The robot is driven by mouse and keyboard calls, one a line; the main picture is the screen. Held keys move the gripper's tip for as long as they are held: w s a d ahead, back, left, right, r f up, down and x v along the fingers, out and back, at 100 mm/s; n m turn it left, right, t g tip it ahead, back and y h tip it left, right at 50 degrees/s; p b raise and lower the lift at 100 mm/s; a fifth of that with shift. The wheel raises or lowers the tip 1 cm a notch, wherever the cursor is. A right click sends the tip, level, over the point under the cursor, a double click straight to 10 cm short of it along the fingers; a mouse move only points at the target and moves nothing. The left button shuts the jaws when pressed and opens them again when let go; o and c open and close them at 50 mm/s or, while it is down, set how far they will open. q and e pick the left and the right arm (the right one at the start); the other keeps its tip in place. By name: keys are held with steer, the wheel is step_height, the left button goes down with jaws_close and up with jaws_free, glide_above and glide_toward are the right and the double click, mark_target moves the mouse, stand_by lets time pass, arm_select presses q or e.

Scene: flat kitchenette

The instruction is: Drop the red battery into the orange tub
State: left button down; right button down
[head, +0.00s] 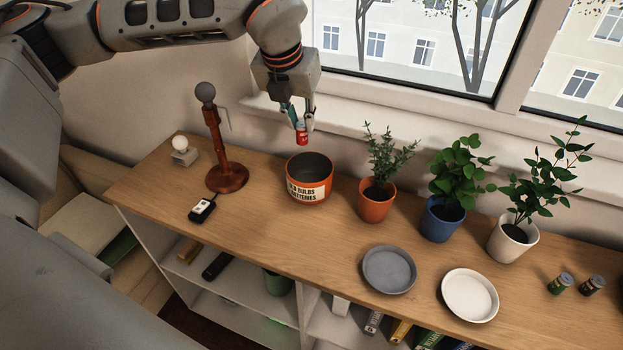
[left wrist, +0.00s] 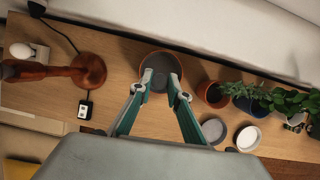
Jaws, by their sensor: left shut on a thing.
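The red battery (head: 302,137) hangs upright below my left gripper (head: 301,122), which is shut on it. In the head view they appear just above the orange tub (head: 310,192), near its back rim. The tub stands on the wooden counter with a white label on its front and a dark interior. In the left wrist view the fingers of my left gripper (left wrist: 159,85) reach over the tub (left wrist: 146,66); I cannot make out the battery there. My right gripper is not in view.
A brown lamp stand (head: 228,174) and a small black-and-white device (head: 202,210) are left of the tub. A terracotta plant pot (head: 376,204) is close on its right. A grey plate (head: 389,270), a white plate (head: 470,296) and two small cells (head: 561,284) lie farther right.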

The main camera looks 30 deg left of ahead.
mark_target(300, 131)
arm_select(q)
step_height(300, 131, down, 5)
steer(key=shift+w+r+b, duration=0.1)
steer(key=shift+b, duration=0.95)
steer(key=c, duration=1.8)
jaws_free()
steer(key=v, duration=1.2)
